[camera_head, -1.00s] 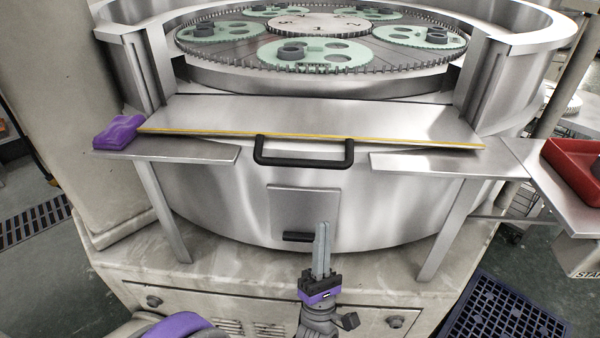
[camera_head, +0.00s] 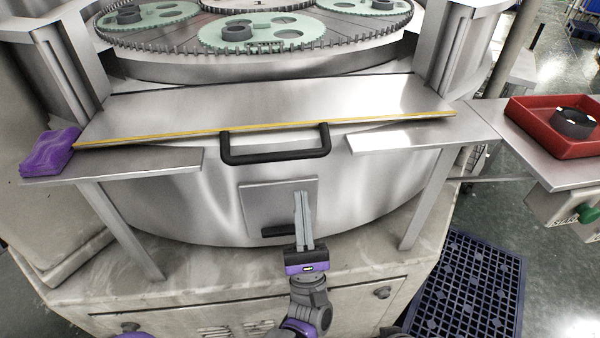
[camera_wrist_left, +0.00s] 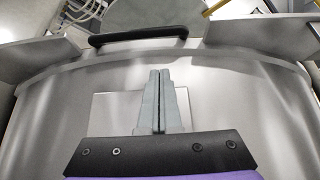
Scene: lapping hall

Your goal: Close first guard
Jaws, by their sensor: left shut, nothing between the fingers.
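The guard (camera_head: 270,107) is a flat metal panel with a yellow front edge and a black bar handle (camera_head: 275,156). It lies folded outward, sloping down from the machine's rim toward me. My left gripper (camera_head: 301,196) is shut and empty, in front of the drum wall and below the handle. In the left wrist view the closed fingers (camera_wrist_left: 160,75) point toward the drum wall, with the handle (camera_wrist_left: 138,36) above and beyond them, apart. My right gripper is not in view.
Metal shelves (camera_head: 130,165) flank the handle. A red tray (camera_head: 550,128) holding a dark ring stands at right. Green toothed carriers (camera_head: 262,33) lie behind the guard. A blue grate (camera_head: 468,290) is on the floor.

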